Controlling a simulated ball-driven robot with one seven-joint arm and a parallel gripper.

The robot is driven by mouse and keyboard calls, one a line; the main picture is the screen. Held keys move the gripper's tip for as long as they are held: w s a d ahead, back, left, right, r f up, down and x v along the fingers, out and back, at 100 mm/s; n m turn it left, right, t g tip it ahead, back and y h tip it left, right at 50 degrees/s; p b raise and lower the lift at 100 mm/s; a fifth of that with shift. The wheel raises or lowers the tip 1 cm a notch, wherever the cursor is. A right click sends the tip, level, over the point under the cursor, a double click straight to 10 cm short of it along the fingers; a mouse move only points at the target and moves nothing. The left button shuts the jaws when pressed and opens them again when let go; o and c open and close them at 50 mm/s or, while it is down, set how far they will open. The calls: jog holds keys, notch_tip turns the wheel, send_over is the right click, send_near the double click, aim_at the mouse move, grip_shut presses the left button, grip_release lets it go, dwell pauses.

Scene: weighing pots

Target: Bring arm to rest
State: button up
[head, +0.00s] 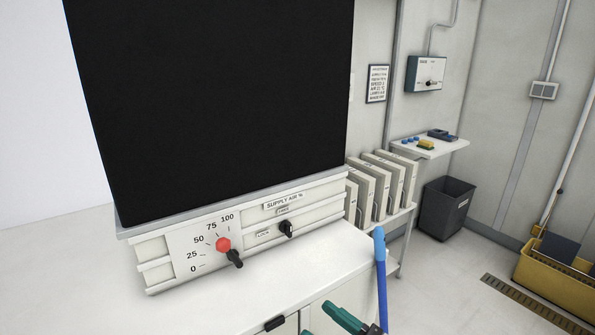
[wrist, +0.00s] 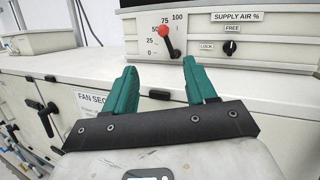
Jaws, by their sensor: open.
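My gripper (head: 317,320) is at the bottom edge of the head view, in front of the white bench, with only its teal fingers partly showing. In the wrist view both teal fingers of my gripper (wrist: 160,68) stand wide apart with nothing between them. The supply air lever (head: 223,244) has a red knob and a black base on a 0 to 100 dial. The fingers appear clear of the lever, in front of the panel.
A large black panel (head: 215,100) rises above the dial box. The white bench top (head: 270,285) is bare. Binders (head: 375,188) stand on a shelf to the right, near a dark bin (head: 446,210). A yellow crate (head: 550,285) is at far right. A black handle (wrist: 42,115) shows at left.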

jog(key=s+d+f+n+g+h, duration=0.35)
jog(key=s+f+n, duration=0.3)
jog(key=f, duration=0.25)
jog(key=s+d+f+n+g+h, duration=0.35)
jog(key=s+f+n+h, duration=0.2)
jog(key=f+n, duration=0.35)
jog(key=s+d+f+n+g+h, duration=0.2)
jog(key=s+d+n+h, duration=0.1)
jog(key=s+d, duration=0.4)
jog(key=s+d+f+n+g+h, duration=0.2)
jog(key=s+d+n+h, duration=0.2)
jog(key=s+d, duration=0.4)
jog(key=s+h, duration=0.1)
jog(key=s, duration=0.2)
jog(key=shift+d+f, duration=0.25)
jog(key=shift+f, duration=0.05)
jog(key=shift+n, duration=0.25)
